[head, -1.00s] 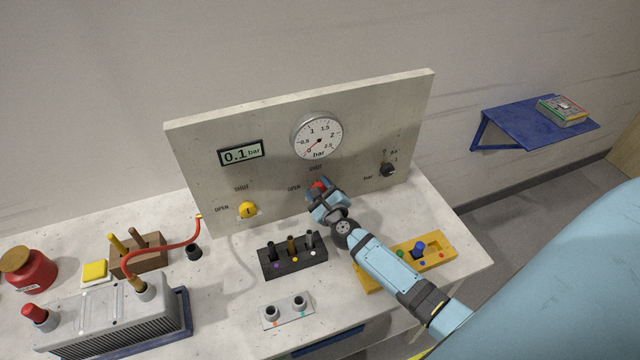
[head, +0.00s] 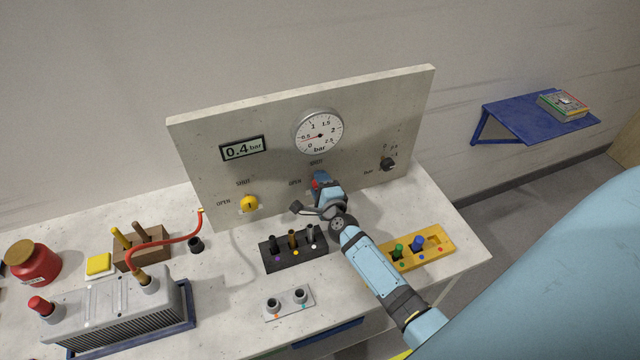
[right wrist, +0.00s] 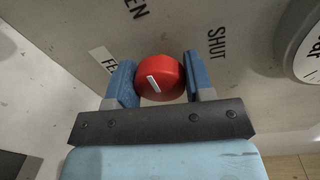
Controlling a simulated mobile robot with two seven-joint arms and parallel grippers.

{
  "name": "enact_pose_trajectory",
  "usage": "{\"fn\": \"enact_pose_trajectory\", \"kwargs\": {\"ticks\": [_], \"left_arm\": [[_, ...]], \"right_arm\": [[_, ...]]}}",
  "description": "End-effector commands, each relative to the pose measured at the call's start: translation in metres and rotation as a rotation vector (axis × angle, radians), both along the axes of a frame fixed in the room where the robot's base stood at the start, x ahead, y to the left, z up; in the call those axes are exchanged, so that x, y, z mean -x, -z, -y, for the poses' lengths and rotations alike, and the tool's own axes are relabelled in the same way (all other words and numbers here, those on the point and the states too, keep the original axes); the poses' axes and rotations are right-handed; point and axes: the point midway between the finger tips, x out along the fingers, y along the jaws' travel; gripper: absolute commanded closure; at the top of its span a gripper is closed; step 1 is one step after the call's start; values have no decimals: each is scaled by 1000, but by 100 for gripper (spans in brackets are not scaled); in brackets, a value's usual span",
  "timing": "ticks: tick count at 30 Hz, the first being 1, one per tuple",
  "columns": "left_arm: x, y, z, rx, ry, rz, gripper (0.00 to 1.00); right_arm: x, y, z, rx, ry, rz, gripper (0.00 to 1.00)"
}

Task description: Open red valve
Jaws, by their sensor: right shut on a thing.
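The red valve (right wrist: 160,77) is a round red knob with a white mark, on the upright panel (head: 385,115). In the right wrist view my right gripper (right wrist: 160,80) has a blue finger on each side of the knob and is shut on it. In the head view the right gripper (head: 320,184) reaches the panel below the gauge and hides most of the knob. The round gauge (head: 318,132) has its needle pointing left, near 0.5. The display (head: 243,148) reads 0.4 bar. My left gripper is not in view.
A yellow knob (head: 249,203) is left of the red valve and a black knob (head: 387,164) right of it. A black block (head: 293,258) with several pegs and a yellow tray (head: 440,252) stand on the bench in front of the panel.

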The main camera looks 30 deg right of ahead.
Motion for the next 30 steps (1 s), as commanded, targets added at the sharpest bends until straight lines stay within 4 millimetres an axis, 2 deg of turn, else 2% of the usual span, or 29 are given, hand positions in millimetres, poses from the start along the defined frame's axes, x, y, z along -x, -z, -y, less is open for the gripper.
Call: {"fn": "enact_pose_trajectory", "kwargs": {"ticks": [18,19,21,30], "left_arm": [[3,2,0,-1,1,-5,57],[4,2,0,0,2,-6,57],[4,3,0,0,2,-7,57],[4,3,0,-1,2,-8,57]], "right_arm": [[1,2,-1,37,-2,-13,76],[1,2,-1,37,-2,-13,45],[1,2,-1,37,-2,-12,29],[1,1,-1,37,-1,-10,27]]}}
